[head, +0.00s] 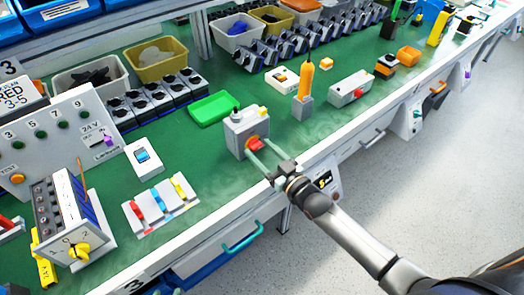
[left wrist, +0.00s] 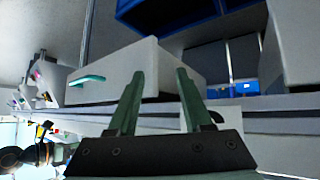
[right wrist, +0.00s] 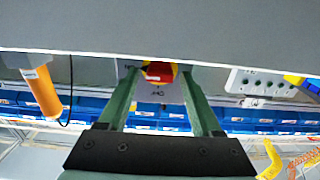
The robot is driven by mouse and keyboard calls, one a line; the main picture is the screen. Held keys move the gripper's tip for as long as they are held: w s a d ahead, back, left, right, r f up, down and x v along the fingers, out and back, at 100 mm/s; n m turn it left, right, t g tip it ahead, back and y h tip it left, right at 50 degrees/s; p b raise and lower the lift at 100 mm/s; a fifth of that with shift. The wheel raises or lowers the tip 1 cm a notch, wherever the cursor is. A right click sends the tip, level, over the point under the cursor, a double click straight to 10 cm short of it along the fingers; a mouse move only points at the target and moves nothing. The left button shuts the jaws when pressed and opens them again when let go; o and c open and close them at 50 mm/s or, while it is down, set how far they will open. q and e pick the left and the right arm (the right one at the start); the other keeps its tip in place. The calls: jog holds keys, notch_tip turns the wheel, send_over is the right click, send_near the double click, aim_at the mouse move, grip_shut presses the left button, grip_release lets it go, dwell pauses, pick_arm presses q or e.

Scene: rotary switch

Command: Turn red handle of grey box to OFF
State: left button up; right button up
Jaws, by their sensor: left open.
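The grey box (head: 244,132) stands near the bench's front edge in the head view, with a red handle (head: 254,143) on its front face. My right gripper (head: 259,153) is in front of the box, its green fingers spread toward the handle. In the right wrist view the red handle (right wrist: 158,72), on a yellow surround, lies between the open fingertips (right wrist: 160,85), with gaps on both sides. I cannot tell how deep the fingers reach or which setting the handle points to. My left gripper (left wrist: 160,85) is open and empty in its wrist view, not visible in the head view.
An orange-handled tool (head: 305,80) stands right of the box, and a green tray (head: 213,108) lies behind it at left. A three-coloured switch row (head: 160,205) lies to the left. A bench drawer (left wrist: 130,70) is before the left gripper.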

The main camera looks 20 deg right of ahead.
grip_shut()
dwell(0.3)
jog(key=shift+n, duration=0.3)
jog(key=n+p, duration=0.1)
jog(key=n, duration=1.1)
jog(key=shift+n+b, duration=0.3)
jog(key=shift+b, duration=0.05)
jog(key=n+b, duration=0.1)
jog(key=n, duration=0.3)
jog(key=shift+n, duration=0.3)
